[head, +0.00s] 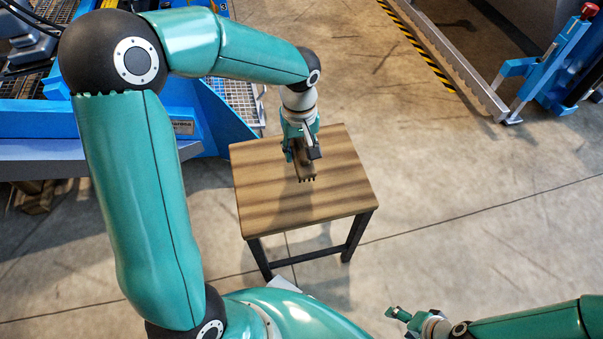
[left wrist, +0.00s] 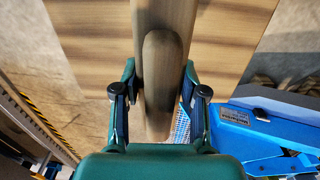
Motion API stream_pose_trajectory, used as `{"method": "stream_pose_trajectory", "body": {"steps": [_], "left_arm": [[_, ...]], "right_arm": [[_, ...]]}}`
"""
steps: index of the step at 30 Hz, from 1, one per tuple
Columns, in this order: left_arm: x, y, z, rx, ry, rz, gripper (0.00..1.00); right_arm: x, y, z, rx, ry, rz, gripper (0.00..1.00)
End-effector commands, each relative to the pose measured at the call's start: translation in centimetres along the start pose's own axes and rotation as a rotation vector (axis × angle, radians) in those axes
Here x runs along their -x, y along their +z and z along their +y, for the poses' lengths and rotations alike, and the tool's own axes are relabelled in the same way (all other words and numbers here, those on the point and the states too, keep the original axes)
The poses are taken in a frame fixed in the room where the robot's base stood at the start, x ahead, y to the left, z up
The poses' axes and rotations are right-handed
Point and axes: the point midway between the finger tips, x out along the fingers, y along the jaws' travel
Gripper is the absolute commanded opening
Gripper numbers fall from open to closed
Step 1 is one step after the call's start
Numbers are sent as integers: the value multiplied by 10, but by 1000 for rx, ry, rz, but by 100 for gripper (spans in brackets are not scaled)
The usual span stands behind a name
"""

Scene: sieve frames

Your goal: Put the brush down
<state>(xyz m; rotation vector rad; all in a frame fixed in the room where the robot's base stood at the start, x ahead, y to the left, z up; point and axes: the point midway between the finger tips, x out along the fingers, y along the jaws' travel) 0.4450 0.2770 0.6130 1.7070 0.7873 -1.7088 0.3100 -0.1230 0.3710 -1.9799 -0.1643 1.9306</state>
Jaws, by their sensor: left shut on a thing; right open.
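The brush (head: 305,172) has a brown wooden body with short dark bristles at its near end. In the head view it is over the middle of the wooden table (head: 260,205). My left gripper (head: 302,153) is shut on the brush from above. In the left wrist view the brush's wooden handle (left wrist: 160,70) runs between the two fingers of my left gripper (left wrist: 159,100). I cannot tell whether the bristles touch the tabletop. My right gripper (head: 398,318) is open and empty, low at the bottom right of the head view, away from the table.
The tabletop around the brush is clear. Blue machinery (head: 45,120) stands close to the table's left side, and it also shows in the left wrist view (left wrist: 265,125). A blue frame with a red knob (head: 545,75) is at the far right. Open concrete floor lies right of the table.

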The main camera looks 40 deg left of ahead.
Motion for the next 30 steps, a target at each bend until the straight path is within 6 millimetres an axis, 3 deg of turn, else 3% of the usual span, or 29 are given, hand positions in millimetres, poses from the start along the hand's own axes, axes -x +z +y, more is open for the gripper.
{"method": "stream_pose_trajectory", "body": {"steps": [3, 8, 18, 30], "left_arm": [[-18, 0, 0, 0, -1, 0, 0], [-27, 0, 0, 0, 0, 1, 0], [-77, 0, 0, 0, -1, 0, 0], [-82, -1, 0, 1, 1, 2, 0]], "right_arm": [[-6, 0, 2, 0, 0, 0, 67], [-8, 0, 3, 0, 0, 0, 67], [-24, 0, 9, 0, 0, 0, 67], [-26, 0, 9, 0, 0, 0, 67]]}}
